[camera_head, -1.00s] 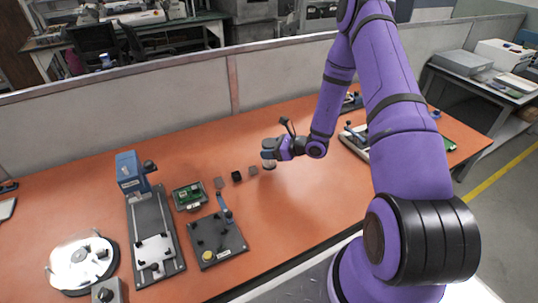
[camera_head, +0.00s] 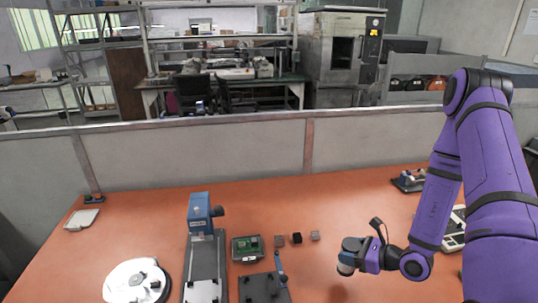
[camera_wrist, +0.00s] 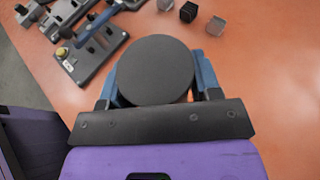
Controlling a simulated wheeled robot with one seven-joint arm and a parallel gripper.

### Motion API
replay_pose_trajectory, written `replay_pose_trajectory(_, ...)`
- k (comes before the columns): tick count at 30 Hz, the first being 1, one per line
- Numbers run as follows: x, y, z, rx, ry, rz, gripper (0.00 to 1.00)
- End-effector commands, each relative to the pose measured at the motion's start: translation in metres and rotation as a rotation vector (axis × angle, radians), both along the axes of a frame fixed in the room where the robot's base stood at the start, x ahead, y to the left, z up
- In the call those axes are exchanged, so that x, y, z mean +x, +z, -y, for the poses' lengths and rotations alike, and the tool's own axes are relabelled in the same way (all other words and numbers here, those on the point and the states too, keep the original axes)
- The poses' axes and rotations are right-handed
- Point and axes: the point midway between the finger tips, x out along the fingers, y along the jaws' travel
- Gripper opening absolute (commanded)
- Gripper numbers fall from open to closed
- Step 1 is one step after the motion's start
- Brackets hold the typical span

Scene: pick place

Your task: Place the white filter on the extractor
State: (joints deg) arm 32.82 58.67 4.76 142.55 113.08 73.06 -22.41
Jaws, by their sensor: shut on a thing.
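My gripper (camera_head: 349,248) is shut on a round, short cylinder (camera_head: 345,268), which I take to be the filter. Its side looks pale in the head view. In the wrist view its flat top (camera_wrist: 155,68) looks dark grey and sits between the blue fingers. The gripper is right of and nearer than the small cubes; its height above the table is hard to tell.
Small cubes (camera_head: 297,238) lie in a row beside a green circuit board in a tray (camera_head: 247,248). A blue-headed press (camera_head: 200,213) and a dark fixture with a lever (camera_head: 264,288) stand between gripper and round device. Orange table (camera_head: 350,205) is clear behind the cubes.

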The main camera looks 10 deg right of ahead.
Motion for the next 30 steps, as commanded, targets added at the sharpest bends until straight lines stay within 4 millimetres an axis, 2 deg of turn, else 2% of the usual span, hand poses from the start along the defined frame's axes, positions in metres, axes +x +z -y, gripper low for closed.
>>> replay_pose_trajectory(2, 0.013, 0.001, 0.0, -0.001, -0.01, 0.004, 0.28)
replay_pose_trajectory(5, 0.043, 0.005, 0.0, -0.002, -0.045, 0.008, 0.28)
replay_pose_trajectory(9, 0.099, 0.019, -0.006, -0.002, -0.124, 0.011, 0.28)
replay_pose_trajectory(12, 0.134, 0.034, -0.013, -0.001, -0.18, 0.009, 0.28)
replay_pose_trajectory(15, 0.16, 0.047, -0.02, 0.0, -0.227, 0.007, 0.28)
replay_pose_trajectory(18, 0.177, 0.057, -0.025, 0.0, -0.259, 0.004, 0.28)
replay_pose_trajectory(23, 0.189, 0.071, -0.028, -0.004, -0.288, 0.003, 0.28)
replay_pose_trajectory(26, 0.194, 0.089, -0.028, -0.013, -0.309, 0.004, 0.28)
replay_pose_trajectory(30, 0.203, 0.123, -0.028, -0.021, -0.358, 0.004, 0.28)
